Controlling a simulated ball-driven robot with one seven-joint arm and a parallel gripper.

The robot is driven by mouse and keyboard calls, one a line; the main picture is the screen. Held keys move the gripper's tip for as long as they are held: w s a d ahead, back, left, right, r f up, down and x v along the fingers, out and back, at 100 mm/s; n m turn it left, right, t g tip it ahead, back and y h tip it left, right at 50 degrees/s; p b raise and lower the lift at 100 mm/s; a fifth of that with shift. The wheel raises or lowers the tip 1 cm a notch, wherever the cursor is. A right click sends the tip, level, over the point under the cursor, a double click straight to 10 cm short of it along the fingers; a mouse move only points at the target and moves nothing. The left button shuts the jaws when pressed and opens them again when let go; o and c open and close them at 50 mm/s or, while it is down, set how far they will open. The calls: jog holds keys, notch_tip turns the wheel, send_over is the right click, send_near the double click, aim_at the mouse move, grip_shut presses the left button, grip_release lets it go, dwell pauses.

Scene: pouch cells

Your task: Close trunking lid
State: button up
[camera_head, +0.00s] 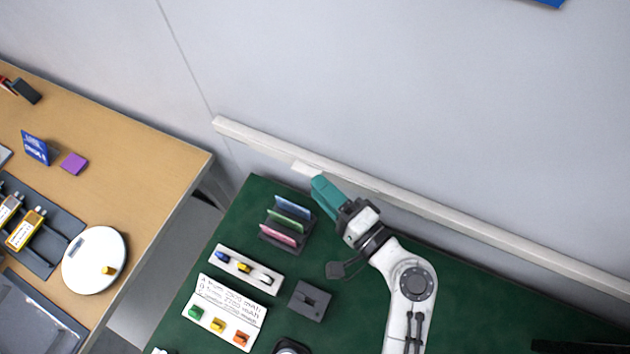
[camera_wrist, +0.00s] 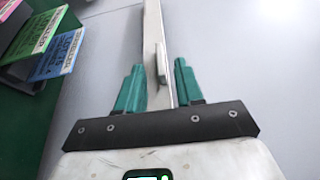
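A long white trunking (camera_head: 450,218) runs along the wall just above the back edge of the green table. A short white lid (camera_head: 306,168) sticks out from it near my gripper (camera_head: 319,184). In the wrist view the lid (camera_wrist: 161,64) is a thin plate standing out from the trunking (camera_wrist: 153,25), so it is open. My gripper (camera_wrist: 157,72) has its two teal fingers apart, one on each side of the trunking and lid. Nothing is gripped. I cannot tell whether either finger touches the lid.
A rack with coloured pouch cells (camera_head: 290,209) stands on the green table (camera_head: 262,187), left of my arm. A white strip (camera_head: 246,269), a label board (camera_head: 225,312) and a dark block (camera_head: 309,300) lie nearer. A wooden table (camera_head: 150,165) is at left, across a gap.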

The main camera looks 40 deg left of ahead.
jog(key=s+d+b, duration=0.1)
jog(key=d, duration=0.6)
jog(key=shift+d+b, duration=0.3)
jog(key=shift+b, duration=0.05)
jog(key=shift+s, duration=0.1)
